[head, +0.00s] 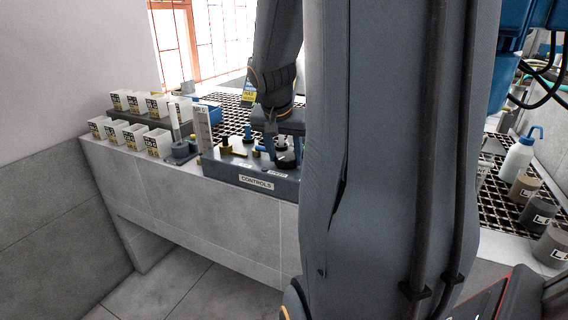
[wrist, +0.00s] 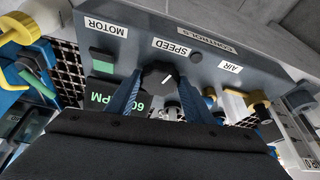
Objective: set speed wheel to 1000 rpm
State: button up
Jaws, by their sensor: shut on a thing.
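The speed wheel (wrist: 158,75) is a dark round knob with a white pointer mark, next to the SPEED label (wrist: 171,47) on the grey control panel (wrist: 225,50). My gripper (wrist: 160,82) has its two blue fingers on either side of the wheel and is shut on it. A dark display with green characters (wrist: 104,97) reads "60" and "PM"; my left finger hides part of it. In the head view the panel (head: 228,172) with its CONTROLS label stands on the bench, and my gripper (head: 285,150) is over its right part; the wheel is not clear there.
A green square (wrist: 102,56) is by the MOTOR label. A yellow-handled valve (wrist: 250,98) is near the AIR label. Another yellow handle (wrist: 18,30) is at far left. White labelled boxes (head: 158,143) stand left of the panel; a white bottle (head: 518,158) is at right.

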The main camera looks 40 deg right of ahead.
jog(key=shift+w+a+f+m+b, duration=0.1)
jog(key=shift+w+m+b, duration=0.1)
jog(key=shift+m+b, duration=0.55)
jog(key=o, duration=1)
jog(key=shift+o, duration=0.2)
jog(key=shift+r, duration=0.2)
jog(key=shift+r, duration=0.45)
jog(key=p+v, duration=0.4)
jog(key=v, duration=0.3)
jog(key=shift+a+g, duration=0.3)
jog(key=shift+f, duration=0.15)
